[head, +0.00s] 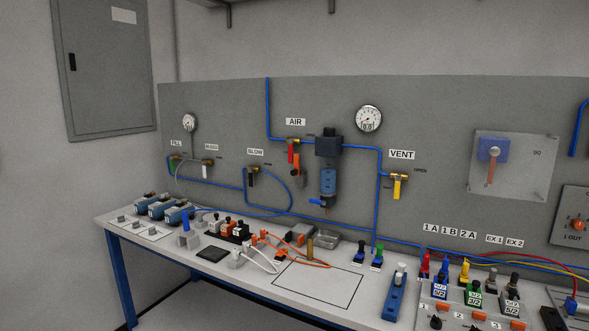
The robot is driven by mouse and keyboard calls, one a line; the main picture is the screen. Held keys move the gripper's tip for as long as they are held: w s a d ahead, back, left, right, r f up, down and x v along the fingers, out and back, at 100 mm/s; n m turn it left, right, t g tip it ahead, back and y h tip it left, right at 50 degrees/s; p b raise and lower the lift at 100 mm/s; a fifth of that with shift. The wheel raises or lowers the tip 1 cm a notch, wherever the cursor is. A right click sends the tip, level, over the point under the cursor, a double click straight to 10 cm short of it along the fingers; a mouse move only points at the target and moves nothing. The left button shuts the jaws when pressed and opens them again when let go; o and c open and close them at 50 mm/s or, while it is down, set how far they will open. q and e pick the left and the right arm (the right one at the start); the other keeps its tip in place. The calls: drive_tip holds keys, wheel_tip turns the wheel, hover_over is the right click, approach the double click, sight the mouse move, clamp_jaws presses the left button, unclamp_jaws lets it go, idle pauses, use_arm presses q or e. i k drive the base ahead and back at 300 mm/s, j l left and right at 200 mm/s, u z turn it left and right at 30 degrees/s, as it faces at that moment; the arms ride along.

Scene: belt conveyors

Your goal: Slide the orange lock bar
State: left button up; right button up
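Neither of my grippers is in view. Under the AIR label, a valve with a red handle (291,152) sits on the blue pipe. Just beside and below that handle hangs an orange piece (297,164) with dark parts; it is too small to tell whether it is the lock bar or how far it is slid. On the grey plate marked 90 at the right, a blue block (494,150) has a narrow orange-red bar (491,173) pointing down from it.
A long workbench (320,290) runs along the grey panel. It holds blue cylinders (160,205), orange and white cables, a small metal tray (326,241) and a block of colored valves (470,310). A filter unit (328,180) and a yellow VENT handle (397,187) stick out from the panel.

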sight(296, 172)
drive_tip(key=i+j, duration=1.45)
drive_tip(key=j, duration=0.2)
